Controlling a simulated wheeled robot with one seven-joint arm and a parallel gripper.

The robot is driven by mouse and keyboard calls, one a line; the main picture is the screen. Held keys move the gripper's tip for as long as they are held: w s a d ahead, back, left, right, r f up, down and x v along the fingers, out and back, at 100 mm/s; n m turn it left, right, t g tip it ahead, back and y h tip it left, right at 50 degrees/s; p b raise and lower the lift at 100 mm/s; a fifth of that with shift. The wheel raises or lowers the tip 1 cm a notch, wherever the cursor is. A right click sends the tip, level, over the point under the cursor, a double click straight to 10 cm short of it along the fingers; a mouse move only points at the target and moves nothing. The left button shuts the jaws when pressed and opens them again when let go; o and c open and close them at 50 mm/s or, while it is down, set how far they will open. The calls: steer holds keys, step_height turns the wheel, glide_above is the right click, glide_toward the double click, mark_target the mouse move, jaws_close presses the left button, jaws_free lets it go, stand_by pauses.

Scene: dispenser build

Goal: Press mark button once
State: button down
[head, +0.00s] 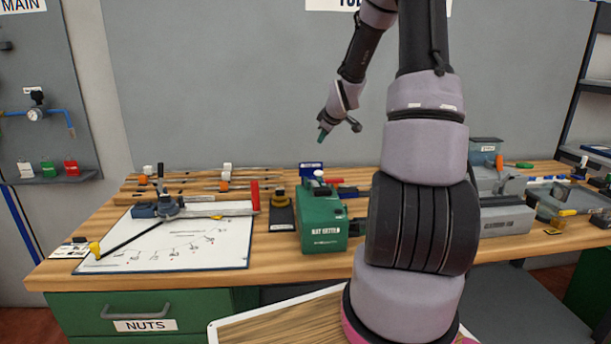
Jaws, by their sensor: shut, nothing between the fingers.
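No button with a legible "mark" label shows in the head view. A green box (323,221) with white lettering on its front stands on the workbench near the middle; the lettering is too small to read surely. A small white-topped part (318,177) stands up at the top of this box; I cannot tell if it is the mark button. My gripper (322,136) hangs in the air above and behind the box, in front of the grey wall panel, pointing down. It is shut and empty, touching nothing.
A white drawing board (200,249) with a tool on it lies left on the workbench (85,228). A black-and-yellow block (281,211) stands just left of the green box. Rods lie behind. A grey machine (503,217) is at right. My arm hides part of the bench.

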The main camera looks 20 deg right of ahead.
mark_target(321, 173)
steer(key=shift+w+a+f, duration=0.15)
steer(key=shift+f, duration=4.4)
steer(key=shift+f, duration=0.15)
steer(key=shift+f, duration=0.3)
steer(key=shift+f, duration=0.65)
steer(key=shift+r, duration=1.1)
